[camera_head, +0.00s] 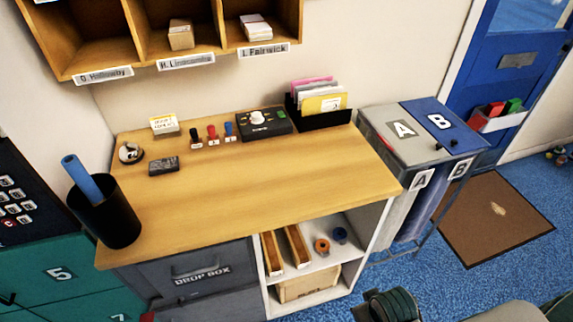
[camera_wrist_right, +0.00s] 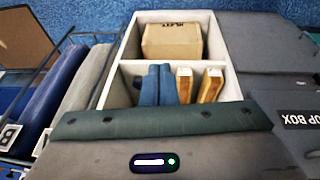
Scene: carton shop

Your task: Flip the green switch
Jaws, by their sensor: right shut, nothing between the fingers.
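The green switch (camera_head: 281,114) is a small green piece at the right end of the top of a black control box (camera_head: 262,128), beside a white knob (camera_head: 257,117). The box is at the back of the wooden desk; the switch's position is too small to tell. My right gripper (camera_wrist_right: 160,70) is shut and empty, its two blue-grey fingers side by side in the right wrist view. It is in front of the desk's open shelf, well away from the switch. The switch is not in the right wrist view. My left gripper is in neither view.
The wooden desk (camera_head: 240,190) is mostly clear in the middle. Small black, red and blue plungers (camera_head: 212,132) stand left of the box, and a card holder (camera_head: 318,117) stands right of it. A black pen cup (camera_head: 108,212) stands at the left edge. Cubbyholes (camera_head: 205,38) hang above.

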